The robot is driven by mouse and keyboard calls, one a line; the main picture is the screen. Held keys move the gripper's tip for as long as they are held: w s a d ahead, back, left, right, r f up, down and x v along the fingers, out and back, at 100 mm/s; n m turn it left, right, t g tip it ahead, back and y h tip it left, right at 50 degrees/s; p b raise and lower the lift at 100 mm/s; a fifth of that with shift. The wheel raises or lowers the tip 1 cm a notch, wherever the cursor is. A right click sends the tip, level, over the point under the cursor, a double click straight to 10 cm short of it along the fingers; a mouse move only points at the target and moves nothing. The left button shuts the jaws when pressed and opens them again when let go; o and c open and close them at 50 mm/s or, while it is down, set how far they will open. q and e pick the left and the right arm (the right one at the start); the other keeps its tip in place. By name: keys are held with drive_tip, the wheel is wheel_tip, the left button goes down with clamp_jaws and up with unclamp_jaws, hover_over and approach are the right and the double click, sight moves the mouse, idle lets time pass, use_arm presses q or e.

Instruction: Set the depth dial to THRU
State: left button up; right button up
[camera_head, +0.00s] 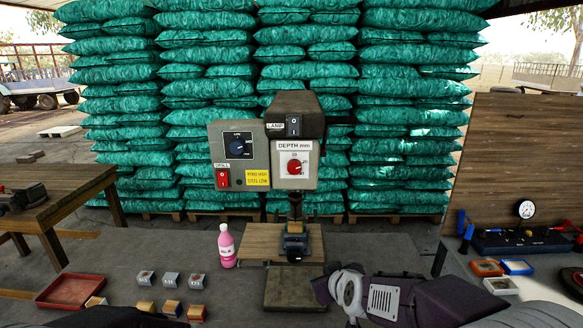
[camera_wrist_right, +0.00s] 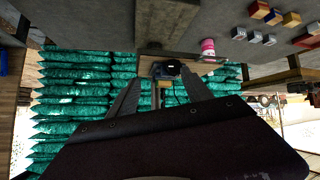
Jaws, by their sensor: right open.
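The depth dial (camera_head: 294,167) is a red knob on a white plate marked DEPTH mm, on the front of the grey drill press head (camera_head: 311,158). Its scale marks are too small to read, so I cannot tell its setting. My right gripper (camera_head: 323,285) is low in front of the press, below and to the right of the dial, well apart from it. In the right wrist view my right gripper (camera_wrist_right: 160,98) has its fingers spread with nothing held. The dial cannot be made out in that view. My left gripper is not in view.
A pink bottle (camera_head: 227,246), several small blocks and a red tray (camera_head: 71,291) stand on the bench. Green sacks (camera_head: 205,70) are stacked behind.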

drive_tip(key=w+a+r+n+t, duration=0.1)
drive_tip(key=w+a+r+t, duration=0.25)
drive_tip(key=r, duration=0.35)
drive_tip(key=w+a+r+n+t, duration=0.15)
drive_tip(key=a+r, duration=0.25)
drive_tip(key=r, duration=0.4)
drive_tip(key=t+h, duration=0.1)
drive_tip(key=t, duration=0.2)
approach(295, 170)
drive_tip(key=shift+m, duration=0.35)
drive_tip(key=w+p, duration=0.1)
drive_tip(key=w, duration=0.1)
drive_tip(key=w+p, duration=0.1)
drive_tip(key=w, duration=0.2)
drive_tip(key=w+p, duration=0.1)
drive_tip(key=w, duration=0.2)
drive_tip(key=shift+w+a+r, duration=0.1)
drive_tip(key=shift+w+a, duration=0.1)
drive_tip(key=shift+a, duration=0.1)
drive_tip(key=shift+s+a, duration=0.1)
drive_tip(key=shift+c, duration=0.9)
clamp_jaws()
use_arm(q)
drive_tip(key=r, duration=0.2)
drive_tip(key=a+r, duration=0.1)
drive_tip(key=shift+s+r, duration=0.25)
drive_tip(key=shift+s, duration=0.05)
